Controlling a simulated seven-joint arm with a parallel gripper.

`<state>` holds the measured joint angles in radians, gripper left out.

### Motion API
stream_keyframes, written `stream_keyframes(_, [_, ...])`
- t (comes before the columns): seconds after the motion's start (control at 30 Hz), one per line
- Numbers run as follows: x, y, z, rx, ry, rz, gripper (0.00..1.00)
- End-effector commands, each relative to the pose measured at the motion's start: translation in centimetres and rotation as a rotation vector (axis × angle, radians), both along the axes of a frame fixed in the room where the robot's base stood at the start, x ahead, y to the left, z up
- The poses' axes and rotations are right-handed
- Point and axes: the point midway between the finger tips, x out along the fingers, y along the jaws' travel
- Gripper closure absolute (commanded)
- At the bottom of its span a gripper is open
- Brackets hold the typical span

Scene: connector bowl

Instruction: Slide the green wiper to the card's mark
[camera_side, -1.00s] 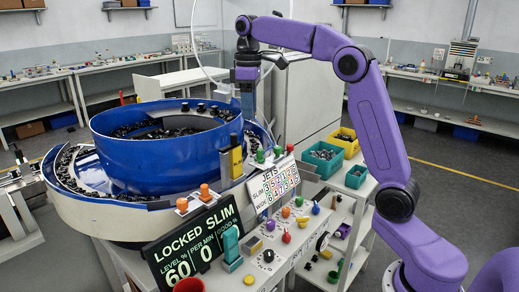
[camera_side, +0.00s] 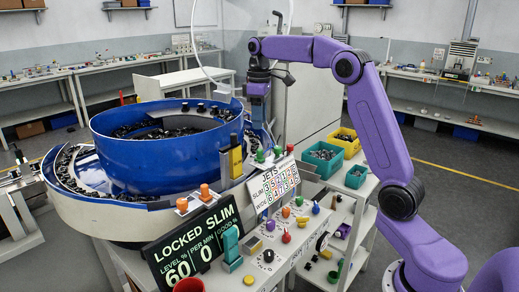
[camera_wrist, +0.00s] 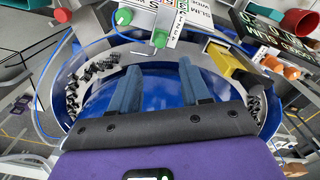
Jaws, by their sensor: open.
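Two green-topped knobs stand at the bowl's right rim, the nearer one (camera_side: 260,156) left of the other (camera_side: 277,151); I cannot tell which is the green wiper. In the wrist view they are the nearer knob (camera_wrist: 160,40) and the farther knob (camera_wrist: 124,17). The white JETS card (camera_side: 275,188), with SLIM and WIDE rows of numbers, leans below them; part of it shows in the wrist view (camera_wrist: 194,18). My gripper (camera_side: 259,118) hangs over the bowl's far right side, apart from the knobs. Its blue fingers (camera_wrist: 159,66) are open and empty.
The blue bowl (camera_side: 165,160) holds dark parts. A yellow block (camera_side: 236,160) stands on its rim, left of the green knobs. A red knob (camera_side: 290,149) stands to their right. The LOCKED SLIM display (camera_side: 195,245) and a control panel (camera_side: 285,240) are in front.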

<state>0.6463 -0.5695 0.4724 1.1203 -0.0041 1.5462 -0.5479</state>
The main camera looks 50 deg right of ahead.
Motion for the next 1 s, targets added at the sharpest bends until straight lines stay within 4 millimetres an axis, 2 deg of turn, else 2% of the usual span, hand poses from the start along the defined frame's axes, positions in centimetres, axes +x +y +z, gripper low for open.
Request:
stream_keyframes(0.3, [-0.1,0.0,-6.1,0.0,0.006,-0.001,0.53])
stream_keyframes(0.5, [-0.1,0.0,-8.9,0.0,0.004,0.0,0.53])
stream_keyframes(0.7, [0.0,0.0,-10.3,0.0,0.001,0.0,0.53])
stream_keyframes(1.0, [0.0,0.0,-10.4,0.0,0.0,0.0,0.53])
